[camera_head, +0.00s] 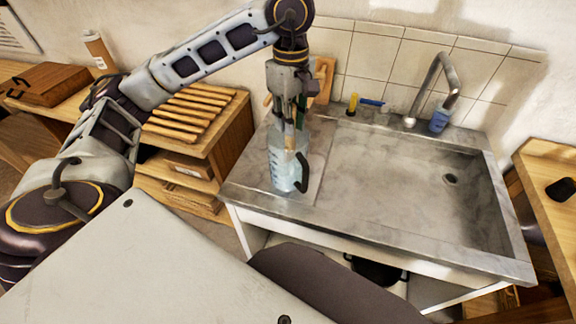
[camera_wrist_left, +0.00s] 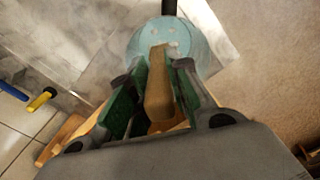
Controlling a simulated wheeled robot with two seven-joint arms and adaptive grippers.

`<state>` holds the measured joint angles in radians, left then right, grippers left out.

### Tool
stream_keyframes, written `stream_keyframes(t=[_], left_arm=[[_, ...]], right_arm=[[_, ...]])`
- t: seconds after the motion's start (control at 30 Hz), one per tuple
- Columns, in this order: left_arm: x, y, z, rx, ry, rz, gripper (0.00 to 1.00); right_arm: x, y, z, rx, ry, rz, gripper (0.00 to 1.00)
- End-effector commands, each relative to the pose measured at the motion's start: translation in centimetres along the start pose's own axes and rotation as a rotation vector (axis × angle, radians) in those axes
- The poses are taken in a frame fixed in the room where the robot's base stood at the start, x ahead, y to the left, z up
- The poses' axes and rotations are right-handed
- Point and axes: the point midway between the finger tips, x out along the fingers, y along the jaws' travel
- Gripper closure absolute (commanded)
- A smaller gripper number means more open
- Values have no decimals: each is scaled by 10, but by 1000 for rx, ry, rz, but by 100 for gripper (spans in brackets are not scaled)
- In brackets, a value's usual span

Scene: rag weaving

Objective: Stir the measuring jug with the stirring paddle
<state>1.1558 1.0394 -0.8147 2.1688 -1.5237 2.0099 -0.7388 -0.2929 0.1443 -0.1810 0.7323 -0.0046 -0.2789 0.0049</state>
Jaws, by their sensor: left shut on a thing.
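The measuring jug (camera_head: 280,172) is clear with a bluish tint and a dark handle, and stands upright on the left end of the sink counter. In the left wrist view the jug (camera_wrist_left: 190,45) shows beyond the fingertips. My left gripper (camera_head: 290,112) points down above the jug. It is shut on the wooden stirring paddle (camera_wrist_left: 158,95), which sits between the green finger pads in the left wrist view. The paddle's lower end reaches toward the jug; how deep it goes is unclear. My right gripper is not in view.
The grey sink (camera_head: 420,185) with its tap (camera_head: 436,85) lies right of the jug. A yellow-handled tool (camera_head: 352,103) and a blue bottle (camera_head: 440,119) are at its back edge. A slatted wooden rack (camera_head: 190,112) stands to the left.

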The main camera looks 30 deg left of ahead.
Motion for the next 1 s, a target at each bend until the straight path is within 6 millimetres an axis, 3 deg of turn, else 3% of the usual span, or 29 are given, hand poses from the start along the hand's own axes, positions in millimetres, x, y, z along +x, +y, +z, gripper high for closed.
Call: stream_keyframes(t=[1.0], left_arm=[[0,-16,-8,0,0,0,100]], right_arm=[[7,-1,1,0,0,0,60]])
